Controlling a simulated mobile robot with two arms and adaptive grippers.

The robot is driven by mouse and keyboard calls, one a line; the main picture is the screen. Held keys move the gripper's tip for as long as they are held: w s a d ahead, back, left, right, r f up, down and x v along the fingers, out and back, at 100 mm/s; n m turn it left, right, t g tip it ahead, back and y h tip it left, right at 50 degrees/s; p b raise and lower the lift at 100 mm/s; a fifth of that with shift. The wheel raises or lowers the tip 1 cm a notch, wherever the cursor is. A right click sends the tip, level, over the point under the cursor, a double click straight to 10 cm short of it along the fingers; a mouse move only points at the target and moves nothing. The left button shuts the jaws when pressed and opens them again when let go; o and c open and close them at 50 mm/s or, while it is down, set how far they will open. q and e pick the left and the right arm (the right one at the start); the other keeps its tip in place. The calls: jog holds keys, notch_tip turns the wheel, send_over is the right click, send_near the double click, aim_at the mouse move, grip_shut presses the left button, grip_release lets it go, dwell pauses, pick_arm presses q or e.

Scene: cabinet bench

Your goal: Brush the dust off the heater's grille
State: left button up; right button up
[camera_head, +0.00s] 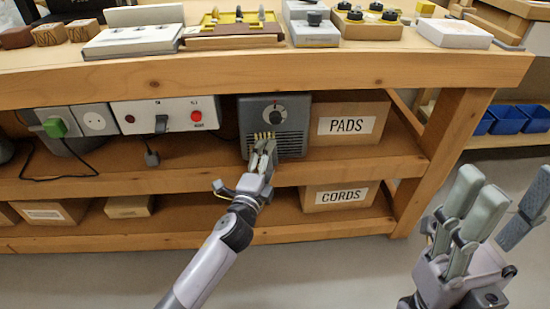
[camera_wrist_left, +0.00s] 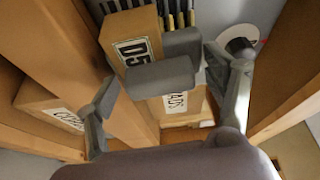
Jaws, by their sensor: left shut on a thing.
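The grey heater (camera_head: 247,112) stands on the upper shelf under the bench top, with a round dial above its dark slotted grille (camera_head: 292,143). My left gripper (camera_head: 262,152) is at the grille, shut on a brush whose pale bristles (camera_head: 264,135) are at the slots. Dust cannot be made out. My right gripper (camera_head: 490,210) is open and empty at the lower right, away from the bench.
A PADS box (camera_head: 377,126) stands right of the heater, and a switch panel (camera_head: 166,113) stands left of it. A CORDS box (camera_head: 340,195) is on the shelf below. The shelf edge (camera_head: 340,170) runs below the heater. Clear floor lies in front.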

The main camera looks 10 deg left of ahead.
pick_arm(q)
jog(key=a, duration=0.2)
jog(key=s+a+p, duration=0.1)
jog(key=a, duration=0.1)
jog(key=shift+s+a, duration=0.1)
jog(key=shift+s, duration=0.05)
dwell(0.4)
jog(key=s+d, duration=0.1)
jog(key=s, duration=0.4)
jog(key=shift+s+d, duration=0.35)
jog(key=shift+s, duration=0.05)
jog(key=shift+s+d, duration=0.2)
jog(key=shift+s, duration=0.55)
jog(key=shift+s+d, duration=0.2)
jog(key=shift+s, duration=0.5)
